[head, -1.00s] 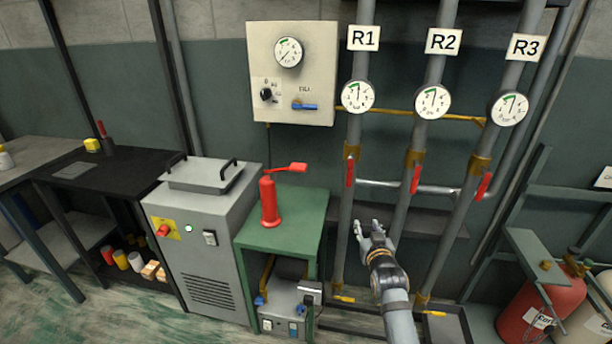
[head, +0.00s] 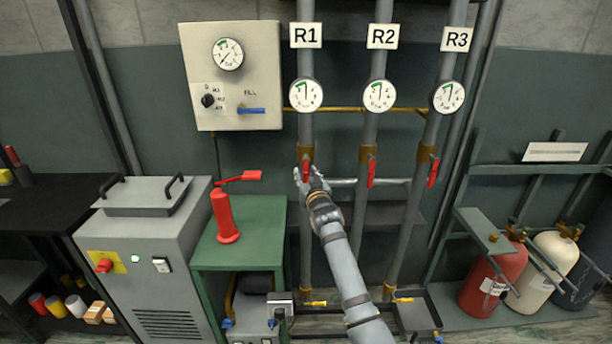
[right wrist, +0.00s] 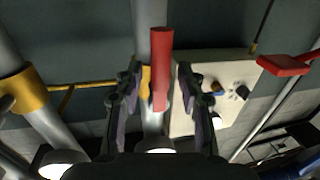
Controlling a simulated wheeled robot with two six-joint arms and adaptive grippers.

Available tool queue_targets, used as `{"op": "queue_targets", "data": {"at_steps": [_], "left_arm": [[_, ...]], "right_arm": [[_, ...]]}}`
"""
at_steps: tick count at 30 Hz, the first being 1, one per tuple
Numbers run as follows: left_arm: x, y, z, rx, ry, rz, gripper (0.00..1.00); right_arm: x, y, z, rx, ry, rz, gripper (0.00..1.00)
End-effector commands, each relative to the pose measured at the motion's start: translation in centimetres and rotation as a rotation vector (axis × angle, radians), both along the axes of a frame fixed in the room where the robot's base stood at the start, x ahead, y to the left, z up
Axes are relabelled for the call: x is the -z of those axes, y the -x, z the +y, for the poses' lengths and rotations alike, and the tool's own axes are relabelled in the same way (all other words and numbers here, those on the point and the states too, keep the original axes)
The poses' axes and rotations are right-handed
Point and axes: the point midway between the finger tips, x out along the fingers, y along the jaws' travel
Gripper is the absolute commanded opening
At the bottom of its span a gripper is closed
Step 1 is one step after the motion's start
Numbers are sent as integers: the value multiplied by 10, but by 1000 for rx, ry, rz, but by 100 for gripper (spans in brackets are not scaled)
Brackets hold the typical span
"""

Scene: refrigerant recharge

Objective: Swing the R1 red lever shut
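The R1 red lever (head: 306,166) hangs down along the R1 pipe, below its gauge (head: 306,95) and the R1 sign (head: 306,35). My right gripper (head: 308,179) is at the lower part of this lever, partly covering it. In the right wrist view, the red lever (right wrist: 161,70) lies between the two dark fingers of my right gripper (right wrist: 156,88). The fingers are open, with a gap visible on each side of the lever. My left gripper is not in view.
The R2 lever (head: 371,172) and R3 lever (head: 433,172) hang down to the right. A green stand (head: 245,250) with a red hand pump (head: 224,218) is at left. The control panel (head: 233,75) is up and left. Cylinders (head: 492,280) stand at lower right.

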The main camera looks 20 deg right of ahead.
Motion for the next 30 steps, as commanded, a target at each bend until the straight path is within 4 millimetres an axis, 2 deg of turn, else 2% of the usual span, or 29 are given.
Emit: {"op": "queue_targets", "data": {"at_steps": [9, 18, 30], "left_arm": [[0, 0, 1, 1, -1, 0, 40], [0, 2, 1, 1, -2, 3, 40], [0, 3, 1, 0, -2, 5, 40]], "right_arm": [[0, -4, 0, 0, 0, 0, 39], [0, -4, 0, 0, 0, 0, 0], [0, -4, 0, 0, 2, 2, 0]]}}
